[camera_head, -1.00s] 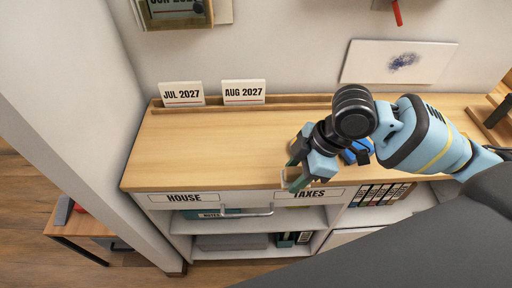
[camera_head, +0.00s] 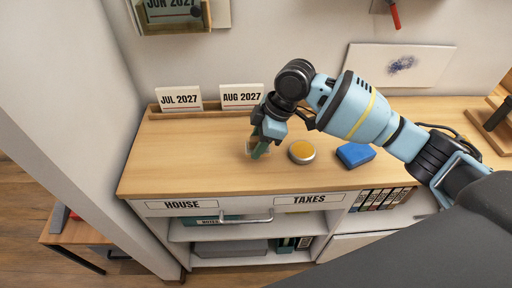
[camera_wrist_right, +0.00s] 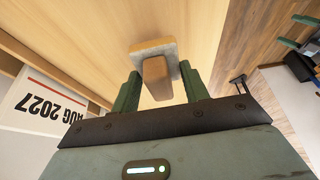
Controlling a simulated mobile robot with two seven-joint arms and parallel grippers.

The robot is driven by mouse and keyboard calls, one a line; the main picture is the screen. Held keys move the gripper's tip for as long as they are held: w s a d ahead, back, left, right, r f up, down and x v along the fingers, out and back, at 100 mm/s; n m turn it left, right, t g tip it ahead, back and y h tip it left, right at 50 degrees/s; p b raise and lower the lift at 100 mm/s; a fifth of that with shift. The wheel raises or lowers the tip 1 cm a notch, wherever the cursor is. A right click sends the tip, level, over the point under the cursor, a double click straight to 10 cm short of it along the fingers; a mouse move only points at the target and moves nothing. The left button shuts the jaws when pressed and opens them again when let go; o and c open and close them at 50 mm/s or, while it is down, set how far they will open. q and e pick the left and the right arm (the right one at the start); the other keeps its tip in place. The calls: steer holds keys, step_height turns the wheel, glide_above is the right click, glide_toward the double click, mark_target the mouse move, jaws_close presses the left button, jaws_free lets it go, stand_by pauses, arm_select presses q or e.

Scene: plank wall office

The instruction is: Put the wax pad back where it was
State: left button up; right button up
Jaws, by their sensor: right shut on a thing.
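My right gripper (camera_head: 258,150) is shut on a small pad with a brown block-shaped grip, which I take as the wax pad (camera_wrist_right: 150,50). In the right wrist view the pad's pale, flat base sticks out beyond the green fingers (camera_wrist_right: 158,90), over the wooden desk top. In the head view the pad is mostly hidden by the fingers, left of a round tin with yellow contents (camera_head: 302,151). I cannot tell whether the pad touches the desk. My left gripper is not in view.
A blue block (camera_head: 355,155) lies right of the tin on the desk (camera_head: 180,160). Cards reading JUL 2027 (camera_head: 180,98) and AUG 2027 (camera_head: 242,96) stand in a rail at the back. The left part of the desk is clear. Labelled shelves are below.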

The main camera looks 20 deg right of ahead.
steer(key=shift+w+a+f, duration=0.1)
steer(key=shift+w+f, duration=0.15)
steer(key=shift+w, duration=0.15)
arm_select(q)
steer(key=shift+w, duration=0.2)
arm_select(e)
steer(key=shift+f, duration=1.55)
steer(key=shift+f, duration=0.1)
steer(key=o, duration=0.7)
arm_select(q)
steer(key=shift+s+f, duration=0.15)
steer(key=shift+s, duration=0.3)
arm_select(e)
steer(key=shift+o, duration=0.9)
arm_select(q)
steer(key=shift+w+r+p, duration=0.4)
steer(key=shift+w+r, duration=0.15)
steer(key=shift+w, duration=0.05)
arm_select(e)
steer(key=v, duration=1.2)
